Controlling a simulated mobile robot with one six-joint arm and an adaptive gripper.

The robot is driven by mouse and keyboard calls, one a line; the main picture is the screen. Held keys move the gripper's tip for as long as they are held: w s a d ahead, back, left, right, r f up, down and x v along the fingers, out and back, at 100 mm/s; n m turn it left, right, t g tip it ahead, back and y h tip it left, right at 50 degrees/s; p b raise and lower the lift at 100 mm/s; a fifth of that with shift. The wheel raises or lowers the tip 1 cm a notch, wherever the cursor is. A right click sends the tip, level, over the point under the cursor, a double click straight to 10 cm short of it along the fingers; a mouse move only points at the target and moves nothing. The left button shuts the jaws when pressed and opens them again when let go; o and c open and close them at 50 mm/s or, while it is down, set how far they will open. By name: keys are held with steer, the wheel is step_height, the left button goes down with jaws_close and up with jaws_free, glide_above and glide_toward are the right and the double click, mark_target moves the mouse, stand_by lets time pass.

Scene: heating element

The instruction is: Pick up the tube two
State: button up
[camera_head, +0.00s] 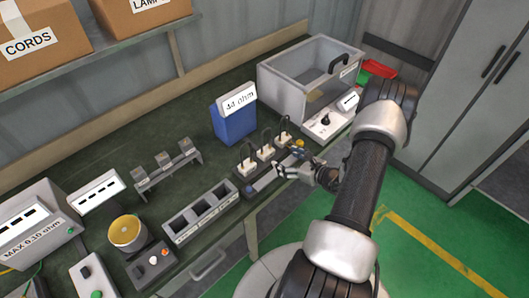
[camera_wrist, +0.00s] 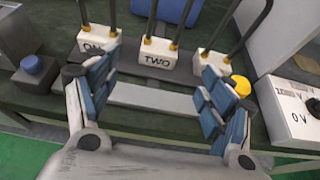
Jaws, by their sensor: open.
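Tube two (camera_wrist: 157,58) is a white block labelled TWO with dark loop-like rods rising from it. It is the middle one of three such blocks on a dark stand, and it also shows in the head view (camera_head: 265,153). My gripper (camera_wrist: 158,84) is open, with its blue-padded fingers apart and nothing between them but a grey bar of the stand. Tube two stands just beyond the fingertips, roughly centred between them. In the head view my gripper (camera_head: 281,171) is at the front edge of the stand.
Tube one (camera_wrist: 95,40) stands to the left and a third block (camera_wrist: 209,64) to the right, both close to the fingers. A yellow knob (camera_wrist: 241,86) and a white voltage box (camera_wrist: 290,105) are at right. A blue container (camera_head: 234,121) stands behind, and a glass-sided box (camera_head: 290,85) behind right.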

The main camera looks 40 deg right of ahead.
mark_target(267, 151)
steer(key=b+x, duration=0.2)
steer(key=x, duration=0.9)
steer(key=shift+w, duration=0.4)
steer(key=shift+r, duration=0.1)
steer(key=shift+c, duration=0.5)
steer(key=c, duration=1.1)
steer(key=shift+r, duration=0.1)
steer(key=shift+c, duration=0.2)
